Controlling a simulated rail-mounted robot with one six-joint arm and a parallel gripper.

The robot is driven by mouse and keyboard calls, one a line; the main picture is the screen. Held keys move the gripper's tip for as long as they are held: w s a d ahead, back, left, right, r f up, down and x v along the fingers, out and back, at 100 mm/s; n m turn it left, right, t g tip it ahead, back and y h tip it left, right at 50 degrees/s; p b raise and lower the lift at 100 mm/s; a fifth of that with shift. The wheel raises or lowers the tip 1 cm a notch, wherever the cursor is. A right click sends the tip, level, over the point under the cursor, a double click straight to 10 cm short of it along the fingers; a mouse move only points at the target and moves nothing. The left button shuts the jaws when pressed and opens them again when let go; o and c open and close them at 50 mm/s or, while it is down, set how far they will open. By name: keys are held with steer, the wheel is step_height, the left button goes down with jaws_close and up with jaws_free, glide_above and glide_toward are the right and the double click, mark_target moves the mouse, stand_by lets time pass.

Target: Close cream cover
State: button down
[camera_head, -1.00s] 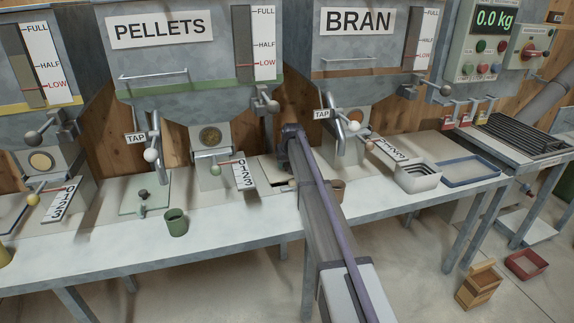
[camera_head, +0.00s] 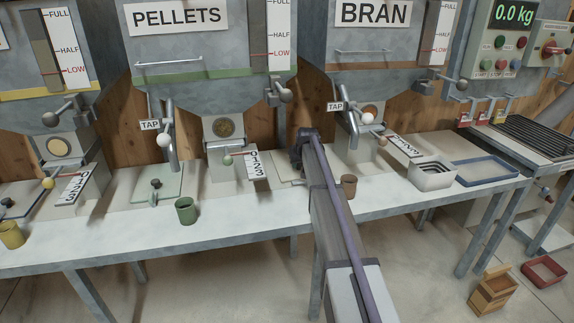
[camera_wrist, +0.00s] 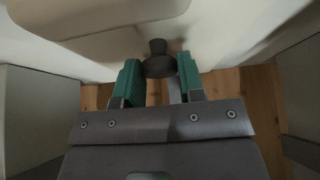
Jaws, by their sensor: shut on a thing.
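The cream cover (camera_wrist: 120,20) fills the upper left of the wrist view as a pale, rounded panel. Its dark knob (camera_wrist: 157,60) stands between the green fingertips of my gripper (camera_wrist: 159,78), which is shut on it. In the head view, a pale cream plate (camera_head: 287,169) lies on the bench just left of my arm. Part of it is hidden behind the arm. My gripper's far end in the head view is at the bench below the gap between the PELLETS and BRAN hoppers, and its fingers are hidden there.
A brown cup (camera_head: 348,187) stands just right of my arm. A green cup (camera_head: 187,211) and a green cover (camera_head: 145,186) with a dark knob are to the left. A numbered slide (camera_head: 256,167) is close by on the left. A blue tray (camera_head: 487,172) lies farther right.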

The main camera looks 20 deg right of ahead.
steer(key=c, duration=0.8)
jaws_free()
steer(key=shift+f, duration=0.1)
steer(key=shift+o, duration=0.2)
steer(key=p+v, duration=0.9)
steer(key=v, duration=0.1)
steer(key=shift+s+r, duration=0.15)
steer(key=shift+r, duration=0.2)
steer(key=s+a+r+g+p, duration=0.2)
steer(key=s+a, duration=0.5)
steer(key=s, duration=0.6)
steer(key=s+a+r+g+p, duration=0.2)
steer(key=s+a+p, duration=0.3)
steer(key=s, duration=0.9)
steer(key=s+a+r+n+g+p, duration=0.1)
steer(key=s+a+r+p, duration=0.3)
steer(key=s+a, duration=0.6)
steer(key=s+g, duration=0.1)
steer(key=s, duration=0.2)
steer(key=shift+s+a+r+y, duration=0.25)
steer(key=shift+s+a+y, duration=0.05)
steer(key=shift+s, duration=0.1)
